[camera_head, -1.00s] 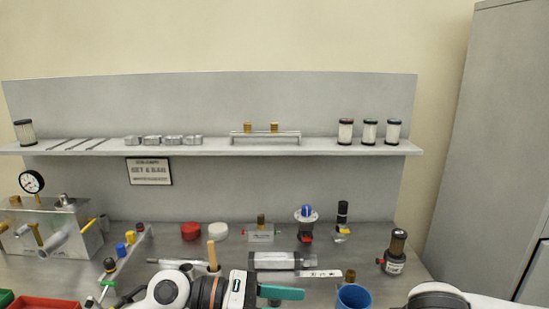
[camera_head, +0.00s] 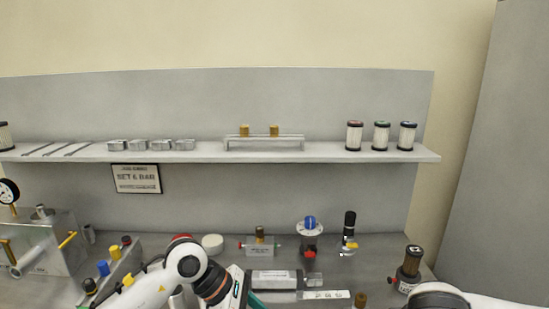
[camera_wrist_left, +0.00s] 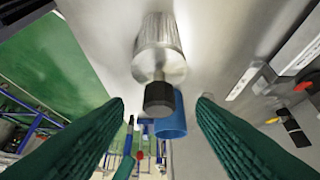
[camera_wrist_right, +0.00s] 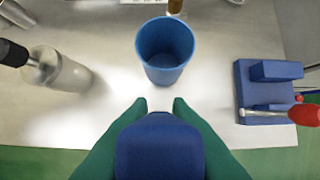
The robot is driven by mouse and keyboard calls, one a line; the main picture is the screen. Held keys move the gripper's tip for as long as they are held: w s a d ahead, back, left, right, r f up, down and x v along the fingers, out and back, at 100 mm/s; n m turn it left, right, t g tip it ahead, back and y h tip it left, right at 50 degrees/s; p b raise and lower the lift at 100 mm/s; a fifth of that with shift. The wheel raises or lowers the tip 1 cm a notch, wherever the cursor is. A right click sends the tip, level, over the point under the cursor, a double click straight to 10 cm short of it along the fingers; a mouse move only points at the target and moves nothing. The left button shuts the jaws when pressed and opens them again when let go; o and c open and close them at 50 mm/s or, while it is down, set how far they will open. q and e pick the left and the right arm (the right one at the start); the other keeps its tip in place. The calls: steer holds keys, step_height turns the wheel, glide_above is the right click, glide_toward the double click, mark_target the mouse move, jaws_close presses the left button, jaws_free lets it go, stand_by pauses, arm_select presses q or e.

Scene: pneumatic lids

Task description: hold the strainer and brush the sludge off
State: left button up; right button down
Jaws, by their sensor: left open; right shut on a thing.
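A silvery ribbed cylinder with a black knob, apparently the strainer (camera_wrist_left: 160,45), lies ahead of my left gripper (camera_wrist_left: 160,108) in the left wrist view. The open green fingers are apart from it, with the black knob facing them. In the right wrist view it seems to be the cylinder at the left (camera_wrist_right: 62,75). In the head view part of the left gripper (camera_head: 255,300) shows at the bottom edge. I cannot make out sludge.
A blue cup (camera_wrist_right: 165,72) stands in front of the right gripper. A blue block stand (camera_wrist_right: 262,95) with a red-handled tool (camera_wrist_right: 303,114) is at its right. Several small fittings stand on the bench, including a dark-topped bottle (camera_head: 411,265). A shelf (camera_head: 330,154) runs behind.

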arm_select(q)
steer(key=b+x, duration=0.2)
steer(key=shift+d+f, duration=0.1)
steer(key=shift+f, duration=0.25)
arm_select(e)
step_height(320, 180, down, 3)
steer(key=shift+r, duration=0.2)
arm_select(q)
steer(key=shift+d+f+b, duration=0.45)
steer(key=shift+d+b, duration=0.1)
steer(key=shift+b, duration=0.2)
arm_select(e)
steer(key=shift+f, duration=0.55)
arm_select(q)
steer(key=shift+s, duration=0.1)
steer(key=shift+b, duration=0.5)
arm_select(e)
steer(key=shift+f, duration=0.45)
steer(key=shift+f, duration=0.3)
arm_select(q)
steer(key=c, duration=1)
steer(key=shift+s+f+b, duration=0.1)
steer(key=shift+f+b, duration=0.1)
steer(key=shift+b, duration=0.25)
arm_select(e)
steer(key=shift+f, duration=0.1)
